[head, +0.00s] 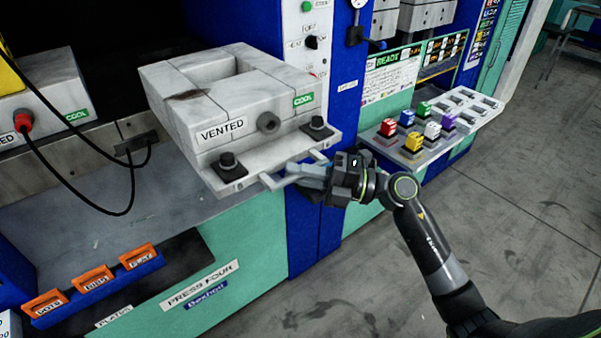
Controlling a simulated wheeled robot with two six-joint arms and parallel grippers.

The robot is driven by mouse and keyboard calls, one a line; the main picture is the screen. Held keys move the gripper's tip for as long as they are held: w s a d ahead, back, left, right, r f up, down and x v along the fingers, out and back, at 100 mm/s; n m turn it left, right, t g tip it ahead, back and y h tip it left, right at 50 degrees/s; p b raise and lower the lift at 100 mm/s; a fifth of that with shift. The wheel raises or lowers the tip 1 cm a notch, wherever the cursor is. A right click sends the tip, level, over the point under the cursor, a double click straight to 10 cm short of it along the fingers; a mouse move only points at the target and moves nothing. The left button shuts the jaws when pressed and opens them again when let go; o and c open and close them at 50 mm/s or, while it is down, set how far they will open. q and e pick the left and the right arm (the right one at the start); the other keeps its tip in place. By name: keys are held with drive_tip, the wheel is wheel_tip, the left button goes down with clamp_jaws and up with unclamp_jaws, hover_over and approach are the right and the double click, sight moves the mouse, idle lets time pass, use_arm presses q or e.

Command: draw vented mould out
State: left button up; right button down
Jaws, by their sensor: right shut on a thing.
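The vented mould (200,108) is a pale grey block with a square opening in its top. Its front carries a VENTED label, a green COOL tag, a dark round port and two black knobs. It sits on a plate with a handle (272,184) at its front edge, over the front of the press table. My right gripper (311,176) is at this handle, shut on it. The fingertips are partly hidden by the gripper body. My left gripper is not in view.
Another mould (40,115) with a red plug and black cables stands at the left. Orange tags in a blue rack (95,287) are at the lower left. A tray (481,104) with several coloured blocks is at the right. Open floor lies at the lower right.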

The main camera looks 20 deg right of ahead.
drive_tip(key=shift+s, duration=0.1)
drive_tip(key=shift+s+f, duration=0.1)
drive_tip(key=shift+s, duration=0.05)
drive_tip(key=shift+s+d+f, duration=0.1)
drive_tip(key=shift+s+d, duration=0.2)
drive_tip(key=shift+s, duration=0.45)
drive_tip(key=c, duration=1.5)
unclamp_jaws()
drive_tip(key=shift+s+d, duration=0.15)
drive_tip(key=shift+o, duration=0.2)
